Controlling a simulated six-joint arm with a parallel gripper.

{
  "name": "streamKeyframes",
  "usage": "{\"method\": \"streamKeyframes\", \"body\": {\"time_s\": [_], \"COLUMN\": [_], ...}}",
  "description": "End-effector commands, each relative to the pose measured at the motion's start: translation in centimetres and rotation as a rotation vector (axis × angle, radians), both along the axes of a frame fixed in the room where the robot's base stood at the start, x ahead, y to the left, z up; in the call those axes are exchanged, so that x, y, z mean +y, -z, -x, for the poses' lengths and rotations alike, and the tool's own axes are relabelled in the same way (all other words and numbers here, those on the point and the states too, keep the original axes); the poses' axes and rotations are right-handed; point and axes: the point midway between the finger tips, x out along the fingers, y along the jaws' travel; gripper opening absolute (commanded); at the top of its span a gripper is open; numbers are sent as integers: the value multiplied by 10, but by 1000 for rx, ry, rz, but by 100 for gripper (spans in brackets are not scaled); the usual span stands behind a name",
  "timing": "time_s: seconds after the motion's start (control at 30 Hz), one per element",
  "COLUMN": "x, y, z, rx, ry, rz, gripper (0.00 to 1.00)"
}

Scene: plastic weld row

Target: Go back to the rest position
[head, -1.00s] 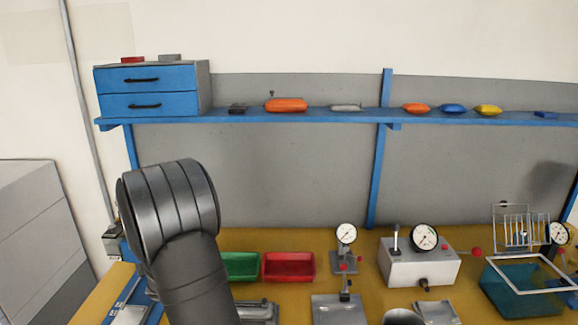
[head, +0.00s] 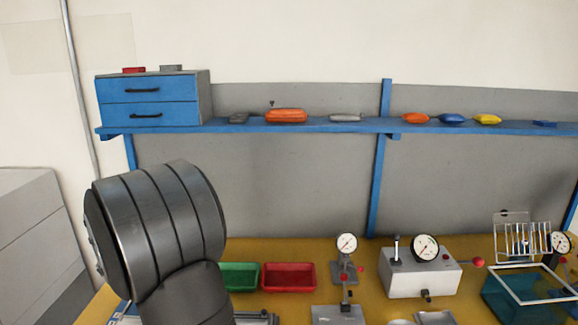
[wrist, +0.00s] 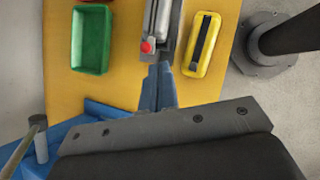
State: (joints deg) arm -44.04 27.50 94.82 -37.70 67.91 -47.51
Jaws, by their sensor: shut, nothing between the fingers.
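My gripper (wrist: 158,88) shows in the wrist view with its fingers together and nothing between them. It hangs above the yellow bench (wrist: 118,91), pointing at the end of a grey metal device with a red knob (wrist: 147,46). I cannot tell the gap between the fingertips and that device. In the head view only a dark rounded link of my arm shows at the lower left, and the gripper is out of sight.
Green bin (head: 239,276) and red bin (head: 288,277) stand on the bench. Gauges and a grey box (head: 420,275) stand farther right, with a teal basin (head: 510,300). A yellow tray (wrist: 201,45) lies right of the fingers. A blue shelf (head: 300,126) runs behind.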

Motion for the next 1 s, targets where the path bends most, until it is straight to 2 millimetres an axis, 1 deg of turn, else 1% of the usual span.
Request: {"method": "streamKeyframes", "body": {"time_s": [0.03,0.2,0.4,0.6,0.83,0.87,1.0], "x": [-4,-13,-21,-23,-23,-23,-23], "y": [-4,-15,-25,-29,-29,-29,-29], "z": [-4,-15,-22,-25,-25,-25,-25], "rx": [-13,-54,-86,-97,-97,-97,-97], "ry": [65,280,459,528,532,532,531], "rz": [-31,-127,-203,-231,-233,-233,-232], "gripper": [0,0,0,0,0,2,29]}}
